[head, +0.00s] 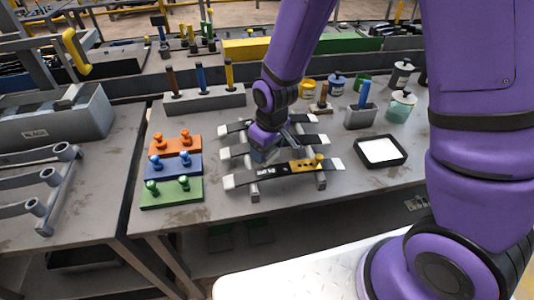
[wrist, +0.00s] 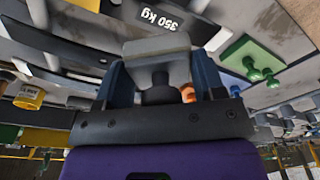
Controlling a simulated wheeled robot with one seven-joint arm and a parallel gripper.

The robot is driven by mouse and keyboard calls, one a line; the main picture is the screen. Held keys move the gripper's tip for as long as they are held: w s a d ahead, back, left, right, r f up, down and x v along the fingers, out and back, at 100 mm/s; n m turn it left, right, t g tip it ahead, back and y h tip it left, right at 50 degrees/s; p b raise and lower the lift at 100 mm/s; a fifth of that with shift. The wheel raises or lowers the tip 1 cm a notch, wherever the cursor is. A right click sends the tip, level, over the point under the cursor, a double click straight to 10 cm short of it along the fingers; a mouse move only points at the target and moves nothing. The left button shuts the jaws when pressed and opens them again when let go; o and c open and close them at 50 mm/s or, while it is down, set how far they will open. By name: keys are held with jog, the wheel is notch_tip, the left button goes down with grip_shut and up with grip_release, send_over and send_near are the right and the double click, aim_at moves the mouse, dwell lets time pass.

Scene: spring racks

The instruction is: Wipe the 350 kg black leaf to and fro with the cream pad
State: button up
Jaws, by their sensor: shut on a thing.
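The 350 kg black leaf (head: 280,171) is the front one of several black leaves with pale ends on a grey rack. In the wrist view its label (wrist: 158,20) reads upside down, just beyond the pad. My gripper (head: 268,147) is over the rack, just behind this leaf. Its dark fingers (wrist: 158,78) are shut on the pad's dark handle. The pad (wrist: 157,47) looks greyish in this light and faces downward. Whether it touches the leaf I cannot tell. My wrist hides part of the leaves behind.
A yellow piece with a knob (head: 306,164) sits on the front leaf's right part. Orange (head: 176,144), blue (head: 175,164) and green (head: 172,191) pegged blocks stand left. A black tray with a white sheet (head: 380,151) lies right; jars and a holder stand behind.

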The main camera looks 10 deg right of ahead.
jog(key=shift+r, duration=0.2)
jog(key=shift+r, duration=1.5)
